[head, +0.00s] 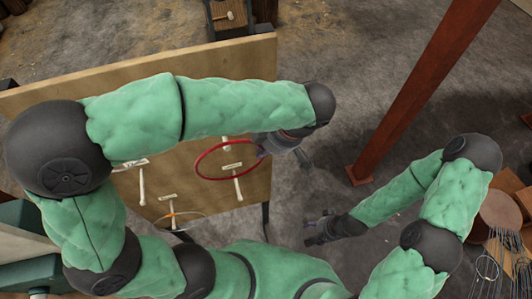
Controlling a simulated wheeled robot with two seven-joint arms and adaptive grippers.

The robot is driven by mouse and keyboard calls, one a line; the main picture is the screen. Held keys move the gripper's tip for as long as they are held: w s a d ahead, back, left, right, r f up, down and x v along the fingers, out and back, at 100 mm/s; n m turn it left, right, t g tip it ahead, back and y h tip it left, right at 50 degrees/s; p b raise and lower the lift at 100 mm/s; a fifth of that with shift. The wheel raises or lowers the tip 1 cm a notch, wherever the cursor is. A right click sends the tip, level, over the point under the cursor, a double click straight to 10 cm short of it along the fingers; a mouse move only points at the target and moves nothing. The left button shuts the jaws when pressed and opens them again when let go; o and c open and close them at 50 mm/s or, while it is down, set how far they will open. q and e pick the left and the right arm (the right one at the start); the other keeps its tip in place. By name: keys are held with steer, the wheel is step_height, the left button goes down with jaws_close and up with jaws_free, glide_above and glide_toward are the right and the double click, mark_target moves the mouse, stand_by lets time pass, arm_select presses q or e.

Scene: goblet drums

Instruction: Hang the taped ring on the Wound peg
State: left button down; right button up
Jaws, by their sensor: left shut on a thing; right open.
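My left gripper (263,150) is shut on the right side of a red ring (196,164). The ring is held in front of the wooden board (238,60), and in the picture its outline surrounds a small label and the upper end of a pale peg (238,187). I cannot tell whether the ring is around that peg or only in front of it. The labels are too small to read, so I cannot tell which peg is the Wound one. Any tape on the ring is not discernible. My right gripper (313,232) is open and empty, right of the board.
Other pale pegs (142,186) stand on the board to the left. An orange-tan ring (182,215) is at a lower peg. A rust-red post (420,90) stands at right. Drum-like items with hanging cords (488,255) are at lower right. Grey floor (330,135) is clear between board and post.

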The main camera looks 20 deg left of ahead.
arm_select(q)
steer(key=shift+w+a+f, duration=0.25)
steer(key=shift+w+a, duration=0.2)
steer(key=shift+w, duration=0.3)
steer(key=shift+w+a+f, duration=0.2)
steer(key=shift+w+a, duration=0.25)
steer(key=shift+w, duration=0.25)
steer(key=shift+w+a+f, duration=0.25)
steer(key=shift+w+a, duration=0.2)
steer(key=shift+w, duration=0.3)
